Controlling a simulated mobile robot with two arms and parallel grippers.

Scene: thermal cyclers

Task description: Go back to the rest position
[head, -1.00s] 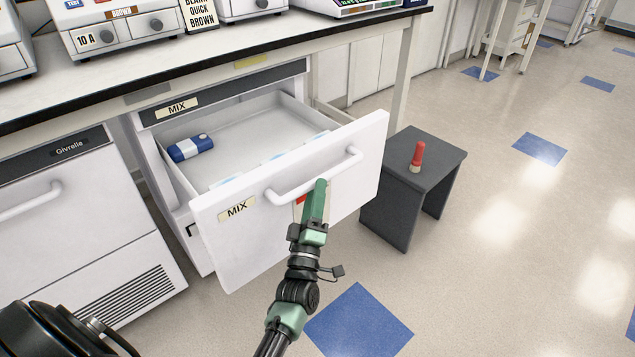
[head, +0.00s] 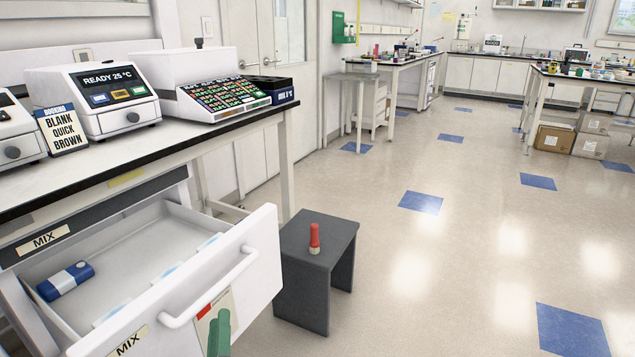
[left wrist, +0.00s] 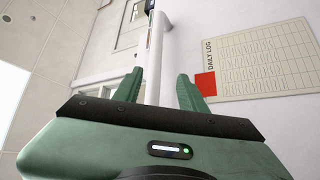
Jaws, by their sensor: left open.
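My left gripper (head: 218,335) shows at the bottom edge of the head view, just below the white handle (head: 212,287) of the open MIX drawer (head: 255,262). In the left wrist view its two green fingers (left wrist: 160,92) are spread apart. The handle (left wrist: 155,62) appears between them there; I cannot tell how deep it lies between the fingers. Nothing is gripped. The rest of the left arm is below the picture. My right gripper is in neither view.
A dark stool (head: 318,236) with a red-capped item (head: 314,238) stands right of the drawer. Thermal cyclers (head: 104,97) line the bench (head: 140,142) above. Open floor (head: 440,260) lies to the right.

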